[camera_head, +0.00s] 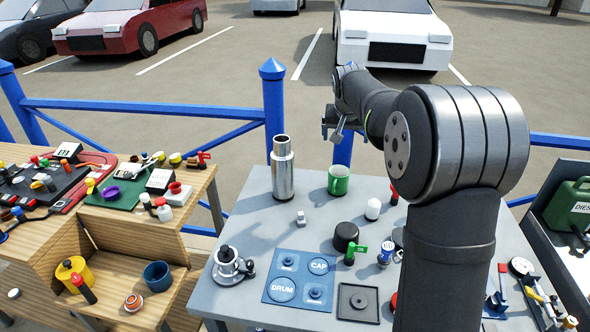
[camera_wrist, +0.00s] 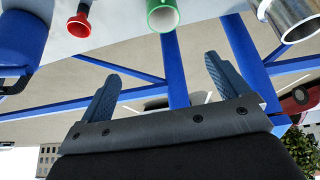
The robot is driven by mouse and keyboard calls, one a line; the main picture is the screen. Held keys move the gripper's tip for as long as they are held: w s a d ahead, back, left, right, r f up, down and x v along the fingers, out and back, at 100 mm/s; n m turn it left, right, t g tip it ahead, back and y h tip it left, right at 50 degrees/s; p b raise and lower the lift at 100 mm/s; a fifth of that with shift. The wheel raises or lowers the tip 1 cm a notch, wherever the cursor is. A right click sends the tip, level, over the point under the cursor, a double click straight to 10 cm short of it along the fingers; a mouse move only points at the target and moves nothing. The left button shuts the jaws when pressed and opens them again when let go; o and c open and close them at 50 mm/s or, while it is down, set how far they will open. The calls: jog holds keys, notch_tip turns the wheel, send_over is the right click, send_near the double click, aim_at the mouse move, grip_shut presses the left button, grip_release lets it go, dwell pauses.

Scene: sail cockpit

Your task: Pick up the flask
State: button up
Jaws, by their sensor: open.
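The flask (camera_head: 283,170) is a shiny silver cylinder with a narrower neck, standing upright at the back left of the grey table (camera_head: 228,236). In the wrist view, part of the flask (camera_wrist: 291,18) shows at the upper right corner. My gripper (camera_head: 335,128) is up at the back of the table, to the right of the flask and apart from it. In the wrist view its two fingers (camera_wrist: 158,88) are spread wide with nothing between them.
A green mug (camera_head: 338,181) stands right of the flask, below my gripper. A small grey block (camera_head: 301,218), a black knob (camera_head: 345,236) and a blue labelled mat (camera_head: 300,279) lie nearer. A blue railing (camera_head: 190,107) runs behind the table. A wooden bench (camera_head: 130,240) stands left.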

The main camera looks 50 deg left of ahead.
jog(key=w+a+f+n+t+y, duration=0.1)
jog(key=w+f+t+y, duration=0.1)
jog(key=w+f, duration=0.2)
jog(key=n+g+y, duration=0.6)
jog(key=n+y, duration=0.2)
jog(key=y, duration=0.2)
send_near(287, 167)
jog(key=a, duration=0.2)
jog(key=a+f, duration=0.1)
jog(key=a, duration=0.5)
jog(key=shift+f, duration=0.3)
jog(key=shift+w+a+f, duration=0.1)
jog(key=shift+a+f, duration=0.1)
jog(key=shift+a, duration=0.7)
jog(key=shift+w+a+f, duration=0.15)
jog(key=shift+a+f, duration=0.1)
jog(key=shift+a, duration=0.7)
jog(key=shift+w+a+f, duration=0.1)
jog(key=shift+a+f, duration=0.1)
jog(key=shift+a, duration=0.7)
jog(key=shift+r+y, duration=0.1)
jog(key=shift+y, duration=0.2)
jog(key=c, duration=1.4)
jog(key=shift+r, duration=0.1)
